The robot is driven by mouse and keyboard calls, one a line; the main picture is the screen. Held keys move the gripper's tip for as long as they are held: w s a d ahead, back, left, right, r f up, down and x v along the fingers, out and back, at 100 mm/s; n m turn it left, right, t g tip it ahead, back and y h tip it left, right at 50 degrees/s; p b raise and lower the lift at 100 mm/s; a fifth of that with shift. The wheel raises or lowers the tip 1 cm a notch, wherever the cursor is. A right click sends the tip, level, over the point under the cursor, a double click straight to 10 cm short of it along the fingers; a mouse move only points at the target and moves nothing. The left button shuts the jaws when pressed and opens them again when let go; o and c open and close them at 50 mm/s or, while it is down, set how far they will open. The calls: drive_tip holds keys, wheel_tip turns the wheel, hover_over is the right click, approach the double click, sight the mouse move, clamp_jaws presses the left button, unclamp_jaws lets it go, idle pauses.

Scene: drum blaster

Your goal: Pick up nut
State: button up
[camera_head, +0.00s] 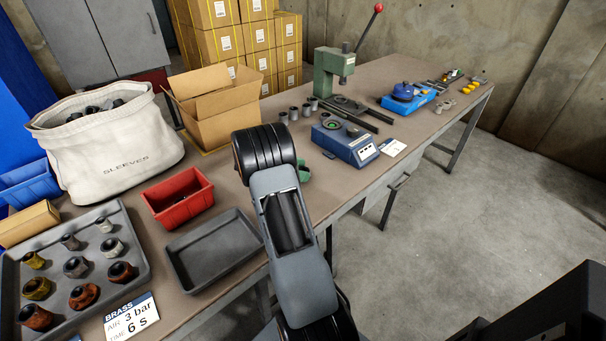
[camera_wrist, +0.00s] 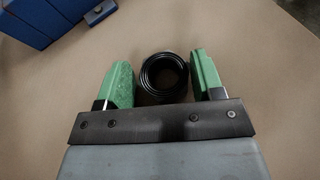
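A dark, hollow round part (camera_wrist: 164,77), possibly the nut, stands on the brown bench in the wrist view. My gripper (camera_wrist: 161,60) is open, with one green finger on each side of it. A gap shows at the left finger; the right finger is very close, and I cannot tell whether it touches. In the head view my gripper (camera_head: 304,171) is mostly hidden behind my arm, with a bit of green showing above the bench. The dark part is hidden there.
A blue device (camera_head: 345,142) stands right of my gripper, with several small grey cylinders (camera_head: 293,114) behind. A cardboard box (camera_head: 215,105), red bin (camera_head: 178,196), empty grey tray (camera_head: 213,250) and tray of coloured nut-like parts (camera_head: 135,236) are left. A green press (camera_head: 335,72) stands farther back.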

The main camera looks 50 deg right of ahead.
drive_tip(key=c, duration=0.6)
drive_tip(key=shift+c, duration=0.2)
drive_tip(key=shift+r, duration=0.1)
